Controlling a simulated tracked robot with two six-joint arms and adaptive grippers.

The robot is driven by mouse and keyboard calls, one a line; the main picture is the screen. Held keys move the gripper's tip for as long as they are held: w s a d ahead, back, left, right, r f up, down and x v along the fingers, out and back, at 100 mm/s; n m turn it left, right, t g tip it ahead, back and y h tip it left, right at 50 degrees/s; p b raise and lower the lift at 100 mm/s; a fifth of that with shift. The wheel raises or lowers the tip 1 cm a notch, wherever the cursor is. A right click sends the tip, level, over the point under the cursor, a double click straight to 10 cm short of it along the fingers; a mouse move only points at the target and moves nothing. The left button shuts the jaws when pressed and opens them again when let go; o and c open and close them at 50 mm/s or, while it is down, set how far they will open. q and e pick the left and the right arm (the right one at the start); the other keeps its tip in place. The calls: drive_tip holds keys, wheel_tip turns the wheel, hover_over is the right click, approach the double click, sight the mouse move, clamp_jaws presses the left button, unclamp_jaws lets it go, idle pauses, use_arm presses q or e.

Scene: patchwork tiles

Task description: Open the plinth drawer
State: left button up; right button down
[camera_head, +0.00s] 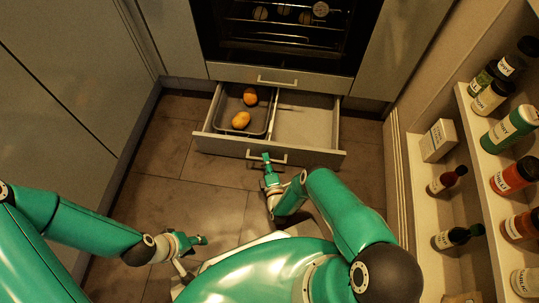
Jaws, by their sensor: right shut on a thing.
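The plinth drawer (219,145) is pulled out from under the oven and stands open over the floor tiles. Its bar handle (282,158) is on the front panel. My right gripper (267,158) is shut on this handle, towards its left end. Inside the drawer, a dark tray (258,128) on the left holds two orange-yellow fruits (241,120). The right part of the drawer is bare. My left gripper (194,253) is open and empty, low over the floor and well apart from the drawer.
Above the drawer is a closed front panel with its own handle (277,82), below the dark oven (285,30). On the right, an open rack (470,130) holds several jars and bottles. Grey cabinets (75,70) stand on the left. Tiled floor (160,180) is clear around the drawer.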

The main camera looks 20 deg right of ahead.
drive_tip(key=shift+s+a+f, duration=0.15)
drive_tip(key=shift+s+a, duration=0.05)
drive_tip(key=shift+a, duration=0.3)
drive_tip(key=c, duration=1.3)
unclamp_jaws()
drive_tip(key=shift+o, duration=0.5)
drive_tip(key=shift+w+d, duration=0.1)
drive_tip(key=shift+d, duration=0.15)
